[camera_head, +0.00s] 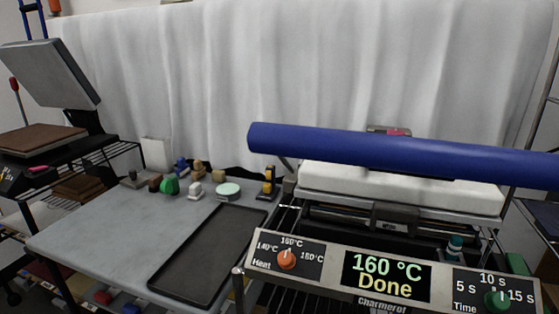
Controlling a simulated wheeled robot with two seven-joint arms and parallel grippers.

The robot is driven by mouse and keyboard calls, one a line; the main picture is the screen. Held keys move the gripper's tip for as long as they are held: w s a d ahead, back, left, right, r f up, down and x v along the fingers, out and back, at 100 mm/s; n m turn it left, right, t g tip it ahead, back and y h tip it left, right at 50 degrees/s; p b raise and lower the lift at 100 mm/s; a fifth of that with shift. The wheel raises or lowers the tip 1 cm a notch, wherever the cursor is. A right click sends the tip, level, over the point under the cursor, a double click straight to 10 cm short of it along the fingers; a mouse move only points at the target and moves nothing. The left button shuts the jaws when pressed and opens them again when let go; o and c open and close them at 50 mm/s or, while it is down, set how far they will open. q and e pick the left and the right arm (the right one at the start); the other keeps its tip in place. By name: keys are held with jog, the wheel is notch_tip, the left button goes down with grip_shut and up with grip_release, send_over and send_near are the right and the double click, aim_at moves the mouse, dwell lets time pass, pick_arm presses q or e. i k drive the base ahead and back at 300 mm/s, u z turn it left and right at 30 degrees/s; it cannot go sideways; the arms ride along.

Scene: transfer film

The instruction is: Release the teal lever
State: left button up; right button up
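A small teal-topped lever (455,245) stands upright at the right front of the heat press, just above the control panel (330,275). Its lower part is hidden behind the panel. The panel's display (386,276) reads "160 °C Done". An orange heat dial (287,259) is on its left and a green time dial (497,298) on its right. The press has a white padded slab (400,190) above a dark base, and looks closed. Neither of my grippers is in view.
A thick blue bar (390,150) spans above the press. To the left, a grey table (110,235) carries a dark empty tray (210,255) and several small stamp-like objects. Another press (50,75) stands open at the far left. A white curtain (300,70) hangs behind.

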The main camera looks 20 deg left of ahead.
aim_at(282, 160)
jog(key=k, duration=0.5)
jog(key=u, duration=1.95)
jog(key=i, duration=1.15)
jog(key=z, duration=2.35)
